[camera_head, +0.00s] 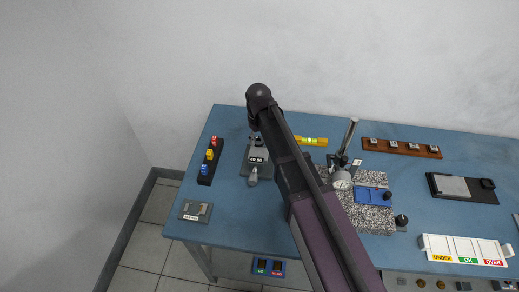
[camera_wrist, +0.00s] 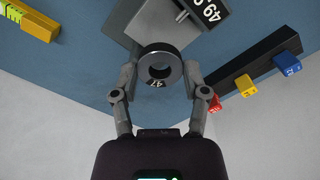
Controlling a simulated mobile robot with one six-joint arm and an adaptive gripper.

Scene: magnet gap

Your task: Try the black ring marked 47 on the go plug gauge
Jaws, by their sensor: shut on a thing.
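The black ring (camera_wrist: 160,64) marked 47 sits between the two fingertips of my gripper (camera_wrist: 161,76) in the wrist view. The gripper is shut on its sides, and its open bore shows. Just beyond it are a grey base (camera_wrist: 128,22) and a black label block (camera_wrist: 207,14) with white digits starting 49. In the head view this grey device (camera_head: 254,170) with its label stands at the left part of the table, below my wrist. My arm hides the ring there. I cannot tell which part is the go plug gauge.
A black rack (camera_head: 206,172) with red, yellow and blue blocks stands left of the device. A yellow level (camera_head: 311,141) lies behind my arm. A granite plate (camera_head: 375,217) with a dial indicator (camera_head: 342,180) is to the right, as is a white UNDER/OK/OVER tray (camera_head: 465,242).

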